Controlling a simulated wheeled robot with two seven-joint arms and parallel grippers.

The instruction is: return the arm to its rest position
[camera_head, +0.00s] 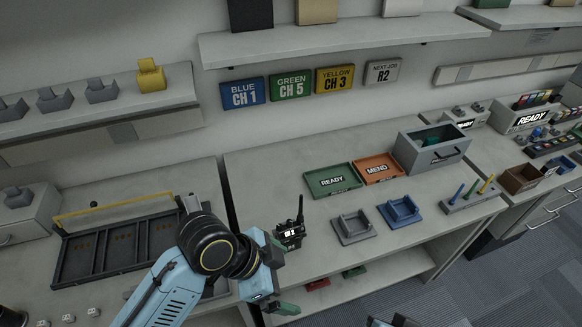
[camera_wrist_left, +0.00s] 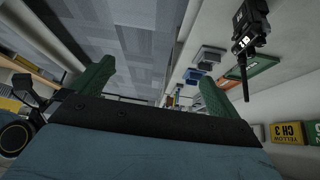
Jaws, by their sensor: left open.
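My left gripper (camera_head: 287,277) comes in from the left in the head view, at the front edge of the middle bench. Its green fingers are apart with nothing between them, as the left wrist view (camera_wrist_left: 155,75) also shows. A black handheld radio (camera_head: 289,236) with an upright antenna and a small lit display is close beside the upper finger. In the wrist view the radio (camera_wrist_left: 250,28) is outside the fingers, at upper right. Its base is partly hidden in the head view. Light blue and dark parts at the bottom edge may be my right gripper; its jaws are not shown.
The bench holds a green READY tray (camera_head: 332,181), an orange MEND tray (camera_head: 378,169), a grey cradle (camera_head: 353,228), a blue cradle (camera_head: 401,211) and a grey bin (camera_head: 432,150). A dark divided rack (camera_head: 115,250) lies on the left bench. A lower shelf is under the bench.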

